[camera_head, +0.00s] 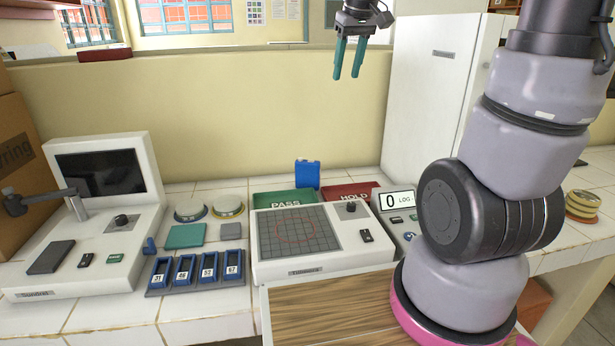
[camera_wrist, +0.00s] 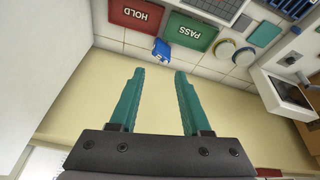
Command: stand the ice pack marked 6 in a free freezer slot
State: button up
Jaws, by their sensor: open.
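My gripper (camera_head: 347,76) is open and empty, raised high above the back of the bench. Its two teal fingers also show apart in the wrist view (camera_wrist: 160,72). A small blue block (camera_head: 307,174) stands upright behind the bench device, between the PASS and HOLD mats; it also shows in the wrist view (camera_wrist: 161,49), beyond the fingertips and well apart from them. No number is readable on it, so I cannot tell if it is the ice pack marked 6. A tall white cabinet (camera_head: 432,95) stands at the back right with its label unreadable. No freezer slots can be made out.
A green PASS mat (camera_head: 277,198) and a red HOLD mat (camera_head: 362,189) lie at the back. A gridded device (camera_head: 270,268), a monitor unit (camera_head: 135,215) and a rack of numbered blue holders (camera_head: 160,292) fill the front.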

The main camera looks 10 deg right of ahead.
jog(key=w+a+f+n+g, duration=0.2)
jog(key=w+f+n, duration=0.4)
jog(key=w+f, duration=0.7)
jog(key=n+g, duration=0.1)
jog(key=n, duration=0.2)
send_over(308, 178)
jog(key=s+d, duration=0.1)
notch_tip(308, 178, down, 9)
jog(key=shift+n+g, duration=0.5)
jog(key=shift+n, duration=0.4)
jog(key=w+f, duration=0.1)
jog(key=f, duration=0.4)
jog(key=w+f, duration=0.1)
jog(key=f, duration=0.2)
jog(key=shift+w+a+f, duration=0.15)
jog(key=shift+w+a, duration=0.2)
notch_tip(308, 178, down, 11)
jog(key=shift+a+r, duration=0.1)
grip_shut()
